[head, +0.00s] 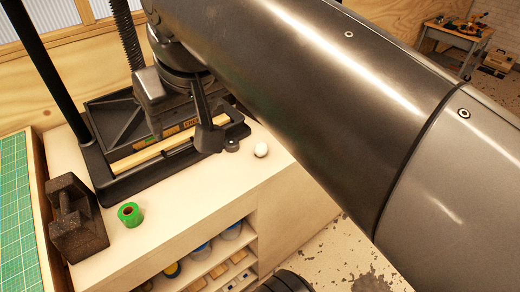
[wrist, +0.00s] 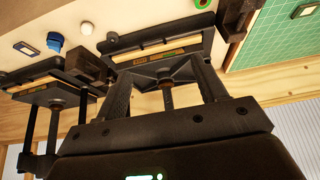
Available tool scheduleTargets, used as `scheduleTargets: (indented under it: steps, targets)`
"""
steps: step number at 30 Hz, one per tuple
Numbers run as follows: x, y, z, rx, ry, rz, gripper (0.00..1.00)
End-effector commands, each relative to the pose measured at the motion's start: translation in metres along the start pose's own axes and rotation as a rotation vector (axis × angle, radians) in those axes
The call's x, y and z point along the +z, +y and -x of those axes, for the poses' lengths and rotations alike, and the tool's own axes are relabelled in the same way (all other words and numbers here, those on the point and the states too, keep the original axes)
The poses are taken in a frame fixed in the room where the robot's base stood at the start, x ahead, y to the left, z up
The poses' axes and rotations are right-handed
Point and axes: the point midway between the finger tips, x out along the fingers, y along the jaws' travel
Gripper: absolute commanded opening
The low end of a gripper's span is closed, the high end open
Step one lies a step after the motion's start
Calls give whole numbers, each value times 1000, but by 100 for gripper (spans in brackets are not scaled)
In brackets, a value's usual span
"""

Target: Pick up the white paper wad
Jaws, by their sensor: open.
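The white paper wad (head: 261,150) is a small round white ball on the pale bench top, just right of the black press's front corner in the head view. In the wrist view a small white round thing (wrist: 86,29), likely the wad, lies at the upper left. My gripper (head: 182,138) is open, its two dark fingers over the press, left of the wad and apart from it. In the wrist view my gripper (wrist: 158,65) has the press between and beyond its fingers, with nothing held.
The press (head: 115,165) stands close behind and left of the wad. A green roll (head: 130,214) and a dark iron weight (head: 76,220) are at the left, beside a green cutting mat (head: 14,205). A blue object (wrist: 55,42) and another press (wrist: 45,95) show in the wrist view.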

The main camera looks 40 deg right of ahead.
Motion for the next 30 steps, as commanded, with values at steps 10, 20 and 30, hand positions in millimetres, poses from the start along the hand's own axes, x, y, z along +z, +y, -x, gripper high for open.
scheduleTargets:
  steps: [10,20,30]
  targets:
    - [-68,53,-5,102,-37,-166,65]
    - [-125,162,-36,206,-76,-388,65]
    - [-137,244,-54,253,-94,-522,65]
